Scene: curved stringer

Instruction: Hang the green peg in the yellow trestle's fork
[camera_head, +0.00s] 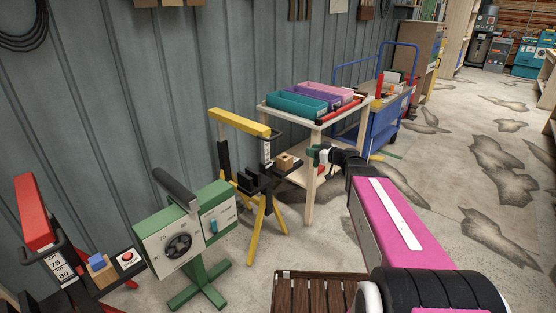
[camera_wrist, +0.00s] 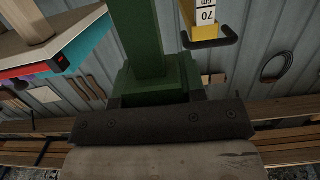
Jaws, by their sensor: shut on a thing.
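The green peg (camera_wrist: 145,40) fills the middle of the wrist view, its square flange close against the dark finger of my gripper (camera_wrist: 160,118). My gripper is shut on it. In the head view, my gripper (camera_head: 325,155) is in front of the small table's leg, right of the yellow trestle; a small green part of the peg (camera_head: 316,149) shows there. The yellow trestle (camera_head: 240,123) stands by the wall. Its black bracket, apparently the fork, is at the right end by the label, and shows at the upper right of the wrist view (camera_wrist: 210,42). Peg and bracket appear apart.
The small table (camera_head: 315,118) with teal, purple and pink bins stands just behind my gripper. A green stand with a dial (camera_head: 185,235) and a red trestle (camera_head: 38,212) are at left. A slatted wooden stool (camera_head: 318,292) is in front. Floor at right is clear.

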